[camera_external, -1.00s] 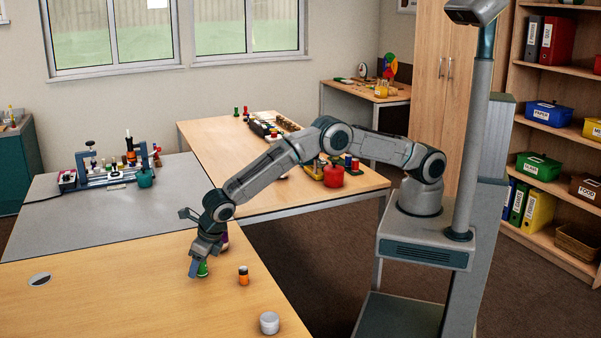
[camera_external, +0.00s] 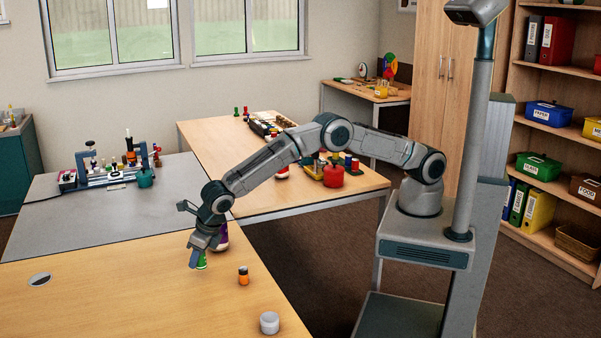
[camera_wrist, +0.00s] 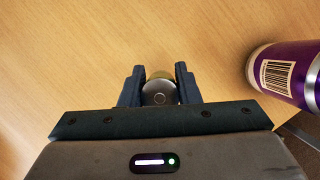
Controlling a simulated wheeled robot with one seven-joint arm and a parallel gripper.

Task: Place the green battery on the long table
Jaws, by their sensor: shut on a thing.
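My gripper (camera_external: 197,258) is low over the front wooden table (camera_external: 120,285), near its far right part. It is shut on the green battery (camera_external: 202,262), whose green side shows below the fingers in the external view. In the wrist view the battery's round metal end (camera_wrist: 160,93) sits between the two dark fingers (camera_wrist: 160,85). The battery looks upright. The fingers hide part of it, and I cannot tell whether its base touches the table.
A purple can (camera_external: 221,238) stands just right of my gripper, also in the wrist view (camera_wrist: 288,72). An orange and black battery (camera_external: 243,275) and a white jar (camera_external: 269,323) stand nearer the front. A grey table (camera_external: 110,215) and another wooden table (camera_external: 230,145) adjoin, holding several objects.

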